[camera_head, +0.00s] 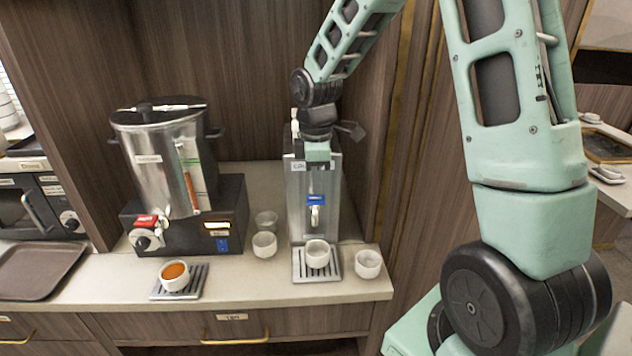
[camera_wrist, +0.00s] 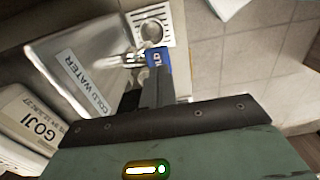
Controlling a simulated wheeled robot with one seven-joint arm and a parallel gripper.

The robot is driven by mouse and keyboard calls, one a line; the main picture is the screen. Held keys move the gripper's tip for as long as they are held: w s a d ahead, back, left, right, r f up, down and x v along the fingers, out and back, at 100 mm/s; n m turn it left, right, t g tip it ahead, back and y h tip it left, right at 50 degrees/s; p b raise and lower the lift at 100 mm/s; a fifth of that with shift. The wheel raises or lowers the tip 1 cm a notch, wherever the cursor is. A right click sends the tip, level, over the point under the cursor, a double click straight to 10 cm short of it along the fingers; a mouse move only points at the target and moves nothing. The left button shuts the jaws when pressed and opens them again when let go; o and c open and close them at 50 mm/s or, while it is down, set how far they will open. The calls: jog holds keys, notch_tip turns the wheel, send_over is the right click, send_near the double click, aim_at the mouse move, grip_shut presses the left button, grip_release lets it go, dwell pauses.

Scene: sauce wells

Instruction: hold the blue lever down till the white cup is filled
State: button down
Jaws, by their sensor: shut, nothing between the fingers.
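The blue lever (camera_head: 316,199) sits on the front tap of a steel cold-water dispenser (camera_head: 298,212). The lever also shows in the wrist view (camera_wrist: 155,58), right at the tips of my gripper (camera_wrist: 153,76). My gripper is shut and empty, pointing down in front of the dispenser. I cannot tell whether the fingertips touch the lever or how far it is pressed. The white cup (camera_head: 317,254) stands upright on the drip tray under the tap; it also shows in the wrist view (camera_wrist: 152,30). Its water level is too small to tell.
White cups stand right (camera_head: 368,264) and left (camera_head: 264,245) of the drip tray (camera_head: 300,266). A large steel urn (camera_head: 152,165) with a red lever stands left, with a cup of reddish-brown liquid (camera_head: 174,275) before it. A brown tray (camera_head: 40,270) lies far left.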

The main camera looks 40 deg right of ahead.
aim_at(316, 201)
jog(key=shift+f, duration=1)
jog(key=shift+f, duration=0.1)
jog(key=b, duration=0.1)
jog(key=f+b, duration=0.1)
jog(key=shift+s+a+t+h+b, duration=0.2)
jog(key=shift+t+h+b, duration=0.1)
jog(key=shift+t+b, duration=0.1)
jog(key=b, duration=0.2)
jog(key=f+t+h+b, duration=0.1)
jog(key=b, duration=0.1)
jog(key=shift+s+a+t+b, duration=0.2)
jog(key=shift+s+t+b, duration=0.1)
jog(key=shift+b, duration=0.1)
jog(key=shift+r, duration=0.15)
